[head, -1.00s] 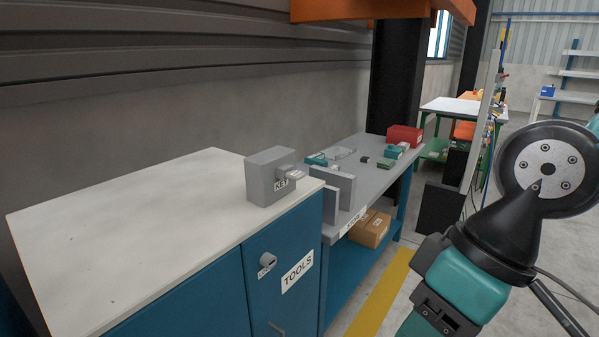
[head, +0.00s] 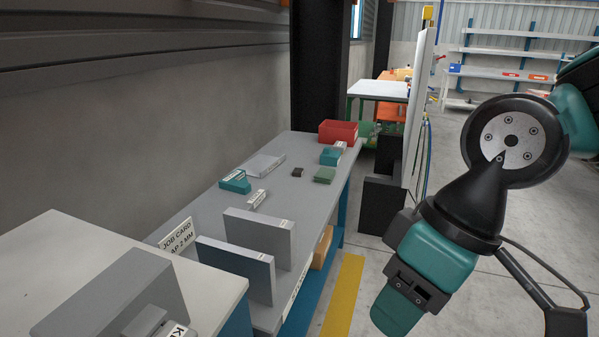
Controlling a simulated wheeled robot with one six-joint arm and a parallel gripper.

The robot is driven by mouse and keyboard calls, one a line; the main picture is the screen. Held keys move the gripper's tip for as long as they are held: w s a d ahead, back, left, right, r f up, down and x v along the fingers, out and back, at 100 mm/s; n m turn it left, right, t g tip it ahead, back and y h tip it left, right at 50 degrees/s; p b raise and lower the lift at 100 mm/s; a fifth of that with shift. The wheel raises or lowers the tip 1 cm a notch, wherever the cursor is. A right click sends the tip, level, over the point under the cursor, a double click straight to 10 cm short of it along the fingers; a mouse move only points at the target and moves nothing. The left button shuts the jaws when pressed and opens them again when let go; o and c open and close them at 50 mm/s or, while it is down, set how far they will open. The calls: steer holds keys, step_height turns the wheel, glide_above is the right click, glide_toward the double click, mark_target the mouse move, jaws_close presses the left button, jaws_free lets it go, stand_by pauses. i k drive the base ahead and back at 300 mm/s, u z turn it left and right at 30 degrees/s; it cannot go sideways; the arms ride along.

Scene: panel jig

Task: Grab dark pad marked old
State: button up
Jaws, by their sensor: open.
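A small dark block (head: 298,172) lies on the grey bench (head: 206,212), towards its far half. It is the darkest small piece there, but it is too small in the picture for me to read any mark on it. A dark green pad (head: 324,175) lies just to its right, apart from it. Part of my arm fills the right side of the head view, well to the right of the bench. My gripper's fingers do not show.
Two upright grey panels (head: 259,236) stand at the bench's near end beside a job card sign (head: 176,235). Teal blocks (head: 234,182), a pale flat piece (head: 266,164) and a red bin (head: 338,132) are also on the bench. A white-topped cabinet (head: 60,240) with a grey key box (head: 110,300) stands nearer.

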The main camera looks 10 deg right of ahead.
mark_target(298, 172)
steer(key=z, duration=1)
steer(key=i, duration=3.75)
steer(key=u, duration=3.5)
